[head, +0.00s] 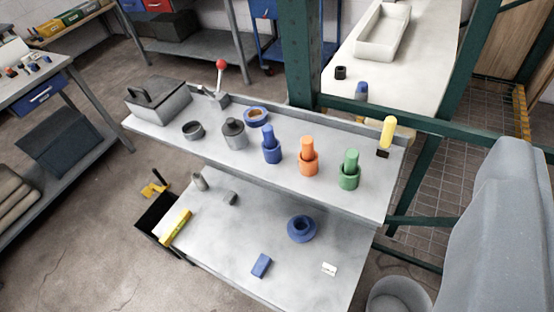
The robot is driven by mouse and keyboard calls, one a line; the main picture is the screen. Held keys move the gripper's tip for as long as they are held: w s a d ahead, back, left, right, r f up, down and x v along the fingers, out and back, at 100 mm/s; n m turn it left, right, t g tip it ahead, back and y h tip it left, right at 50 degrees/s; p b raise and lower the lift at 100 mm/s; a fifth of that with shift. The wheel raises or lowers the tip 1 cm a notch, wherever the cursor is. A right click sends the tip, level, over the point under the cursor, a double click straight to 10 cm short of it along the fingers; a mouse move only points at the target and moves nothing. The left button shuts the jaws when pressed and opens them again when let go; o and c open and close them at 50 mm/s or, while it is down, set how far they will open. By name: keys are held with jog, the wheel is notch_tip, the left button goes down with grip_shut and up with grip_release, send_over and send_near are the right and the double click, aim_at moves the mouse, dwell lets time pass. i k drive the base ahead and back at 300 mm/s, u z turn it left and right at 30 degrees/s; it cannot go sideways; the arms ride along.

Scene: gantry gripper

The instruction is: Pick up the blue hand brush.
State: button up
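I cannot make out bristles or a brush shape on any blue thing. A small blue block (261,266) lies flat on the lower shelf, near its front edge. A blue flanged ring (301,229) sits behind it to the right. On the upper shelf a blue peg (269,147) stands upright in a blue cup, left of an orange one (307,157) and a green one (349,170). A small blue-topped cylinder (362,89) stands on the white table behind. My gripper is not in view; a large grey rounded shape fills the right edge.
The upper shelf (310,193) overhangs the lower shelf (220,245). Green frame posts (298,50) rise behind it. A grey toolbox (158,102) and a red-knobbed lever (221,78) stand at the left. A bin (398,296) stands on the floor at lower right.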

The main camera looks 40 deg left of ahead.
aim_at(262, 262)
jog(key=u, duration=1.75)
jog(key=k, duration=0.35)
jog(key=z, duration=0.55)
